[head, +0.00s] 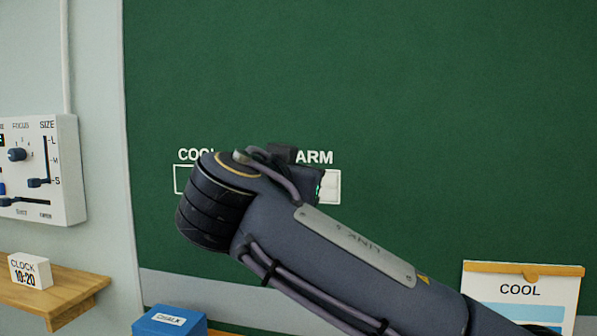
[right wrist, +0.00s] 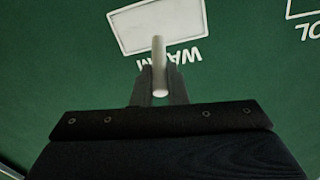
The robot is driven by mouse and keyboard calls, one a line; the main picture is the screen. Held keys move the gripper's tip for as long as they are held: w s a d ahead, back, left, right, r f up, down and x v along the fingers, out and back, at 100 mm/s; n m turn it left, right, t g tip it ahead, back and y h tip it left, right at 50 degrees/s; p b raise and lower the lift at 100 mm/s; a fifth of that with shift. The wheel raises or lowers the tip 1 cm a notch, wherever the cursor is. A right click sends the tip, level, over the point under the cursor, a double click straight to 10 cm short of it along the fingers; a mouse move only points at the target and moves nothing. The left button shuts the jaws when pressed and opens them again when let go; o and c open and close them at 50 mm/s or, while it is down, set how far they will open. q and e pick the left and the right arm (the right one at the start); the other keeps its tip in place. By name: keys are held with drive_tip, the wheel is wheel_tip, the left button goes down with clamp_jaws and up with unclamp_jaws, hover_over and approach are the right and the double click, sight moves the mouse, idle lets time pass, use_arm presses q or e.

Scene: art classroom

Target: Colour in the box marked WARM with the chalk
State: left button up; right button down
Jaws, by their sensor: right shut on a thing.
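The WARM box (right wrist: 150,25) is a white outlined rectangle on the green chalkboard, upside down in the right wrist view. Its inside looks pale grey-white, unlike the board's green. In the head view only its right end (head: 332,187) shows, also pale; my right arm hides the rest. My right gripper (right wrist: 160,88) is shut on a white chalk stick (right wrist: 159,62), whose tip overlaps the box's lower edge near the word WARM. I cannot tell whether the tip touches the board. My left gripper is not in view.
The COOL box (head: 180,179) is left of WARM, mostly hidden; its visible part is green inside. Below are a blue CHALK box (head: 168,324) and a COOL chart (head: 520,290). A clock (head: 30,271) on a wooden shelf (head: 60,296) and a control panel (head: 62,170) are at left.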

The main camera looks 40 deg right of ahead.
drive_tip(key=shift+v, duration=2.6)
drive_tip(key=shift+s+d+f, duration=0.1)
drive_tip(key=shift+s, duration=0.05)
